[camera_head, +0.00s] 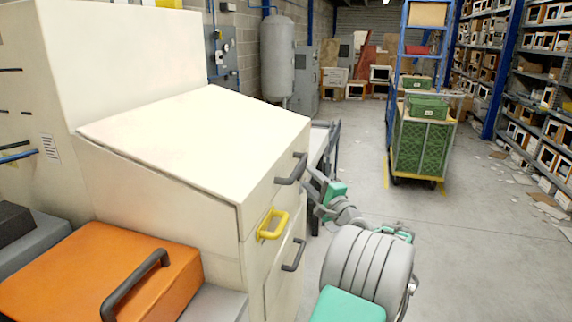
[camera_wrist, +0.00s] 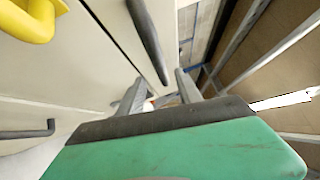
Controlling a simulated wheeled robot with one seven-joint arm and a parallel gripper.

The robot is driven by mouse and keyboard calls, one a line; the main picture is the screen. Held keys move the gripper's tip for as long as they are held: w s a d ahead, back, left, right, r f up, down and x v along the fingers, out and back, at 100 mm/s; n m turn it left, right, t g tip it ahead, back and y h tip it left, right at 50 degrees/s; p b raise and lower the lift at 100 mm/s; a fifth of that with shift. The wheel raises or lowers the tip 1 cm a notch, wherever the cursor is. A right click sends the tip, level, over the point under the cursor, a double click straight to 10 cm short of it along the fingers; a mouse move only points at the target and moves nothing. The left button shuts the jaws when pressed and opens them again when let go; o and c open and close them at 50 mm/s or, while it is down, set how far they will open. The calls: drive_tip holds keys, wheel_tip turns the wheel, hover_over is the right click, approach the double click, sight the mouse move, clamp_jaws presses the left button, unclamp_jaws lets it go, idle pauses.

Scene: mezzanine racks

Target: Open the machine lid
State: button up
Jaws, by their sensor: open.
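The cream machine (camera_head: 160,190) fills the left of the head view. Its sloping lid (camera_head: 205,135) lies down flat on the body, with a thin seam below it. A dark bar handle (camera_head: 291,169) is on the front face just under the lid's edge; it also shows in the wrist view (camera_wrist: 147,40). My gripper (camera_head: 312,180) is open and empty, close to the right of this handle. In the wrist view the fingers (camera_wrist: 160,88) are apart, and the handle's near end reaches close to their tips. I cannot tell whether they touch.
A yellow handle (camera_head: 273,224) and a lower dark handle (camera_head: 293,255) are on the same face. An orange cover (camera_head: 75,275) with a dark handle is at lower left. A green crate trolley (camera_head: 422,145) stands farther back. Floor (camera_head: 480,260) at right is mostly clear.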

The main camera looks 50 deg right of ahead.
sight(298, 167)
drive_tip(key=p+x, duration=0.1)
drive_tip(key=x, duration=0.6)
drive_tip(key=shift+w+d, duration=0.1)
drive_tip(key=shift+w, duration=0.3)
clamp_jaws()
idle(0.9)
